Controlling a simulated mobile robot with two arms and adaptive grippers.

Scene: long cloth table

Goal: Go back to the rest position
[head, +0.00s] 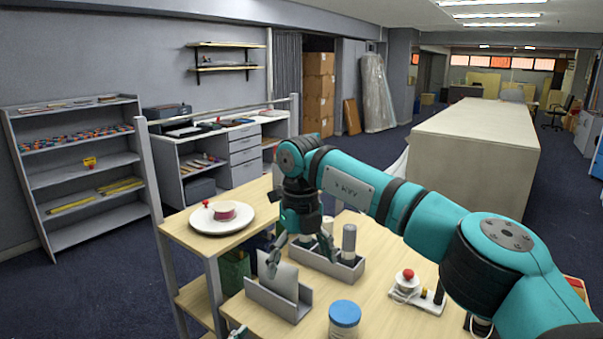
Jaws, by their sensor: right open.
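My right arm reaches in from the lower right across the wooden table (385,310). My right gripper (300,253) points down, open, over the left part of the table. It overlaps a grey holder (278,302) with an upright panel and a grey caddy (345,270) with cylinders in it. I cannot tell whether it touches either one. Nothing is seen held in it.
A blue-lidded jar (344,316) stands at the table's front. A white block (418,299) with a red knob is at right. A white plate (202,221) with a pink spool sits on a raised shelf at left. A long cloth-covered table (470,140) stands behind.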

